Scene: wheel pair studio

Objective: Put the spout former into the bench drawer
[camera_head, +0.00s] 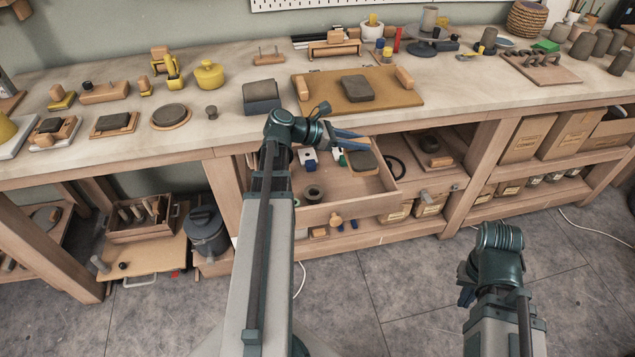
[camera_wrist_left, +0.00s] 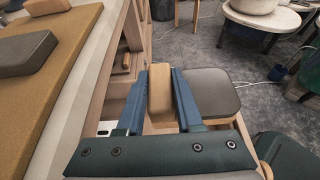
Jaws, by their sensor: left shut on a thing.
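My left gripper (camera_head: 350,140) is over the back right part of the open bench drawer (camera_head: 345,209), just in front of the bench top. In the left wrist view its blue fingers are shut on a tan wooden block (camera_wrist_left: 160,90), which I take for the spout former. A grey rounded slab with a wooden edge (camera_wrist_left: 210,93) is right beside it, and shows in the head view (camera_head: 362,160); I cannot tell whether the two are joined, or whether the piece touches the drawer floor. My right gripper (camera_head: 466,294) is low at the right, mostly hidden by its wrist.
The drawer holds a dark ring (camera_head: 313,192) and a small white and blue item (camera_head: 308,157); its front middle floor looks clear. The bench top above carries a tan board (camera_head: 330,103) with a grey slab (camera_head: 357,88).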

